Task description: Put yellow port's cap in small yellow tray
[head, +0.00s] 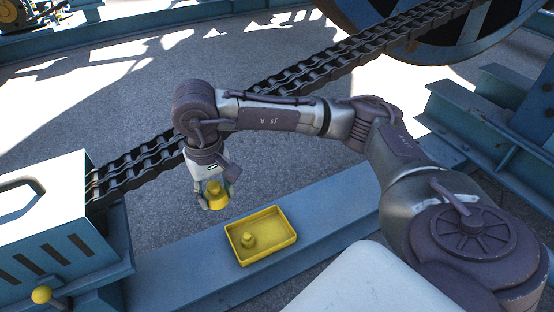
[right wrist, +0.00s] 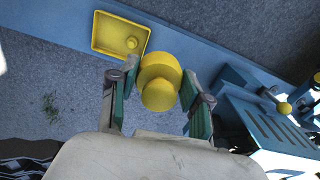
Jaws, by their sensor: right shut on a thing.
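My right gripper (head: 215,196) is shut on a yellow cap (head: 216,190). It holds the cap above and to the left of the small yellow tray (head: 290,238) in the head view. In the right wrist view the held cap (right wrist: 160,82) sits between the two fingers of the gripper (right wrist: 158,88). The tray (right wrist: 98,32) shows beyond the fingertips, at the upper left. The tray lies on a blue beam. The yellow port is not clearly seen. My left gripper is out of view.
The blue beam (head: 180,275) runs under the tray. A blue slotted housing (head: 50,235) with a yellow-knobbed lever (head: 42,295) stands at the left. A heavy chain (head: 330,62) crosses behind my arm towards a large reel (head: 430,40). Grey ground lies behind the beam.

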